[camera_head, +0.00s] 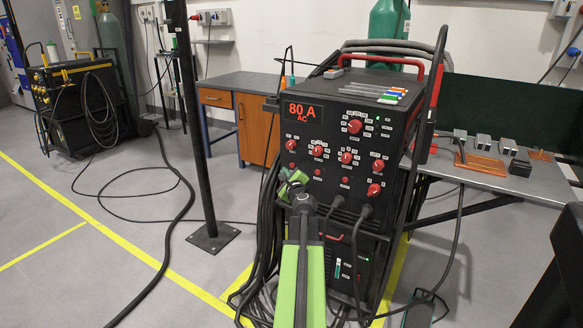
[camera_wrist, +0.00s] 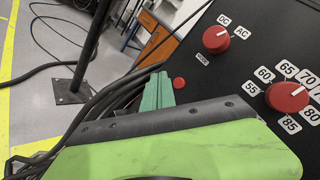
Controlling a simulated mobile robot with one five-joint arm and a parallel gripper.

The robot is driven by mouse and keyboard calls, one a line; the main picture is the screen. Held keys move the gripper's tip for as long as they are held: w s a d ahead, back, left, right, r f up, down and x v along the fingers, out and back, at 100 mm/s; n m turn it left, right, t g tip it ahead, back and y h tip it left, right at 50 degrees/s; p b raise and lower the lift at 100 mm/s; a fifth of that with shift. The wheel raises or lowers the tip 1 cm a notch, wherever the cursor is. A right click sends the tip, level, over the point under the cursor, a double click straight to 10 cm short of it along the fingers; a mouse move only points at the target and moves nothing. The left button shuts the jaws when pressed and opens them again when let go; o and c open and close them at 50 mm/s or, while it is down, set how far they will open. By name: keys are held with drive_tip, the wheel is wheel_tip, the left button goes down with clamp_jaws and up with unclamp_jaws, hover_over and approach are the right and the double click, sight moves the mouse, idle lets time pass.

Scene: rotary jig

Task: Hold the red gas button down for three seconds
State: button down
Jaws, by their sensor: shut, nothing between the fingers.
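The black welding machine (camera_head: 330,130) has a front panel with red knobs and several small red buttons; the lettering by the buttons is too small to read, so I cannot tell which is marked gas. One small round red button (camera_wrist: 179,83) shows in the wrist view, just right of the fingertips and below the DC/AC knob (camera_wrist: 216,39). My gripper (camera_wrist: 160,88) is shut and empty, its green fingertips close to the panel. In the head view my gripper (camera_head: 292,183) is at the panel's lower left. The button looks uncovered; I cannot tell whether the fingertips touch the panel.
Another red knob (camera_wrist: 287,96) with number labels sits to the right. Black cables (camera_head: 265,240) hang along the machine's left side. A black post (camera_head: 190,120) stands to the left. A grey bench (camera_head: 490,170) with small metal parts is at the right.

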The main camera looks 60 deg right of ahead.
drive_tip(key=a, duration=0.3)
idle(0.5)
